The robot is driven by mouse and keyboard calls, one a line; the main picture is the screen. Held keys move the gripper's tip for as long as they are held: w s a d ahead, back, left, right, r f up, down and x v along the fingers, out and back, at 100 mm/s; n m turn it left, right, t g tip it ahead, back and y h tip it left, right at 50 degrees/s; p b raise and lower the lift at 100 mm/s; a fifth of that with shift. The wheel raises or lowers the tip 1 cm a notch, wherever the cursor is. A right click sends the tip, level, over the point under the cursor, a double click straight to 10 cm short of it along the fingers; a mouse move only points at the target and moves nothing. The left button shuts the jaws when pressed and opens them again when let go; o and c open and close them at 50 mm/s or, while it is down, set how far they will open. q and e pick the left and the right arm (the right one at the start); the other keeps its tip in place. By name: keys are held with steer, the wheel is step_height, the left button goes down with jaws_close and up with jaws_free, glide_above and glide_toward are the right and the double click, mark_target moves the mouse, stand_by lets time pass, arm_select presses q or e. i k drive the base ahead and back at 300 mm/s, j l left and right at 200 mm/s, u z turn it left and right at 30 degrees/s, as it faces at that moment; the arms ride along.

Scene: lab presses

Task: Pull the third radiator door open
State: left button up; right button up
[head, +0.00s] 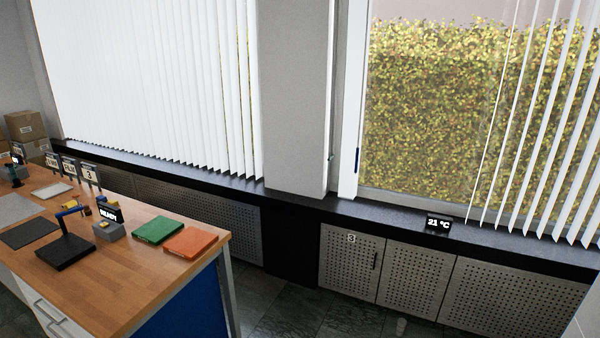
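The radiator door marked 3 (348,265) is a perforated light metal panel under the black window sill, right of the grey pillar. It looks shut, flush with the panels beside it. A dark upright handle (375,261) sits near its right edge. Another perforated door (414,277) adjoins it on the right, and a wider perforated panel (515,298) follows. Neither of my grippers shows in the head view.
A wooden workbench (120,300) with green and orange folders (192,242) stands at the left. The black sill (380,218) carries a display reading 21 °C (438,224). Dark tiled floor (300,315) is clear between the bench and the doors. Cardboard boxes (25,127) stand far left.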

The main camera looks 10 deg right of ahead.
mark_target(350, 261)
steer(key=i+l+z, duration=0.4)
steer(key=i, duration=0.3)
steer(key=i+l+z, duration=0.2)
steer(key=i, duration=0.2)
steer(key=i+j+z, duration=0.1)
steer(key=z, duration=0.5)
